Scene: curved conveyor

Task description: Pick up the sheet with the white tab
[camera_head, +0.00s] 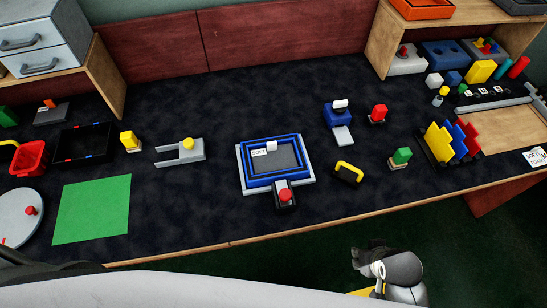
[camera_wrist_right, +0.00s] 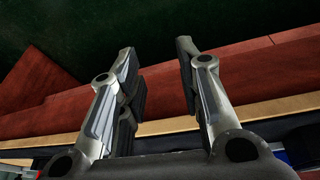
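A dark grey sheet (camera_head: 287,157) lies in a blue-rimmed tray (camera_head: 299,173) near the middle of the table. A small white tab (camera_head: 271,146) shows at the sheet's upper edge, beside a white label reading "SOFT" (camera_head: 258,153). My right gripper (camera_head: 361,257) is off the table's front edge, below and right of the tray, apart from it. In the right wrist view its two fingers (camera_wrist_right: 158,52) are spread with nothing between them. My left gripper is not in view.
A red knob (camera_head: 285,194) on a black base stands at the tray's front edge. A green mat (camera_head: 92,209) lies left. The table between mat and tray is mostly clear.

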